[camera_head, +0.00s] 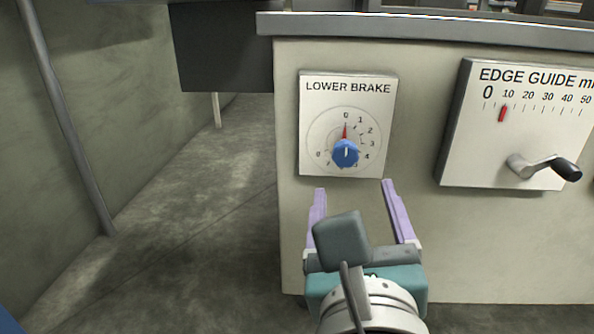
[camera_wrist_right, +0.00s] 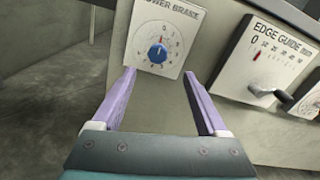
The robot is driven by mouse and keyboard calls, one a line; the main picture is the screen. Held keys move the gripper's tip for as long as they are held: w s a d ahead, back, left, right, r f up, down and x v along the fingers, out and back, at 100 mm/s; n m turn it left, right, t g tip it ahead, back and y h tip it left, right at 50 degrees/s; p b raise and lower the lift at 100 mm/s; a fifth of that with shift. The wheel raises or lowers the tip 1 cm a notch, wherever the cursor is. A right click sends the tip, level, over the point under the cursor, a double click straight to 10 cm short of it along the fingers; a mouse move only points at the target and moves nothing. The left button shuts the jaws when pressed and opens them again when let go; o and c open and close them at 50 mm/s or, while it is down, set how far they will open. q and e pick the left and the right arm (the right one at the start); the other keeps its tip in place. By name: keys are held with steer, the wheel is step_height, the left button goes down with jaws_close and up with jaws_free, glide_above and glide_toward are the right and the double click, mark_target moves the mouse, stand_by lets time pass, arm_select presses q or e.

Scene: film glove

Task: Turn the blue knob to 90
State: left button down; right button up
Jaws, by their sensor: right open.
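The blue knob (camera_head: 345,154) sits on a white dial plate (camera_head: 315,160) labelled LOWER BRAKE, on the front of a beige cabinet. A red pointer (camera_head: 345,131) above the knob is at 0 on the numbered scale, and the knob's white line is about upright. My right gripper (camera_head: 354,187) is open and empty, below the dial plate, with its purple fingers pointing up toward it. In the right wrist view the blue knob (camera_wrist_right: 158,53) appears beyond and between the open fingertips (camera_wrist_right: 158,72), apart from them. My left gripper is not in view.
To the right, an EDGE GUIDE plate (camera_head: 460,150) carries a scale, a red marker (camera_head: 502,114) and a crank with a black handle (camera_head: 566,169) that sticks out. A metal ledge (camera_head: 420,30) runs above. Open floor (camera_head: 190,220) and a wall with a pipe (camera_head: 70,120) lie left.

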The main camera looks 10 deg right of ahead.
mark_target(346, 157)
steer(key=b+x, duration=0.1)
steer(key=x, duration=0.1)
steer(key=b+x, duration=0.2)
steer(key=x, duration=0.1)
steer(key=b+x, duration=0.1)
steer(key=x, duration=0.2)
steer(key=shift+w+a+f, duration=0.1)
steer(key=shift+w+f, duration=0.2)
steer(key=shift+w+r+b, duration=0.15)
steer(key=shift+w+b, duration=0.3)
steer(key=shift+w, duration=0.15)
jaws_close()
